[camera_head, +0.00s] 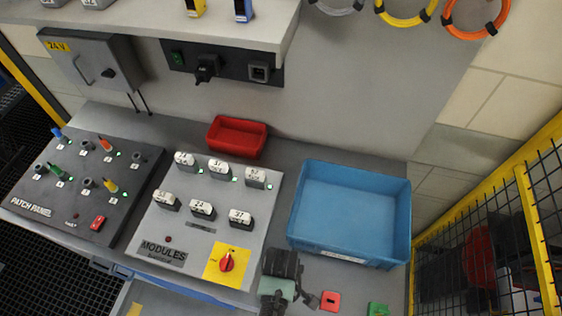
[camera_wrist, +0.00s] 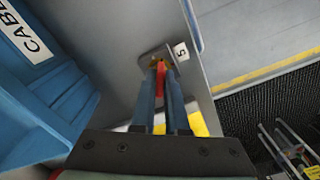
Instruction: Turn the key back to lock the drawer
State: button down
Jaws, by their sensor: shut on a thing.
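In the wrist view my gripper (camera_wrist: 161,74) points at a small metal lock plate (camera_wrist: 147,57) on a grey face. Its two fingers are closed around a small red key (camera_wrist: 161,67) at the plate. A white tag marked 5 (camera_wrist: 181,51) is beside it. The fingers hide much of the key, so its turn angle is not clear. In the head view my gripper (camera_head: 281,268) is at the bench's front edge, right of the modules panel.
The modules panel (camera_head: 150,215) with a red rotary switch (camera_head: 227,263) is to the left. Red (camera_head: 330,301) and green (camera_head: 378,309) pieces lie near the front. Yellow-framed mesh fencing (camera_head: 480,205) bounds the right.

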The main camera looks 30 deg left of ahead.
jog(key=shift+n, duration=0.3)
jog(key=shift+n+p, duration=0.4)
jog(key=shift+n, duration=0.9)
jog(key=shift+n+p, duration=0.3)
jog(key=shift+n, duration=1.2)
jog(key=n+p, duration=0.1)
jog(key=n, duration=0.2)
jog(key=c, duration=0.8)
grip_release()
jog(key=shift+c, duration=0.2)
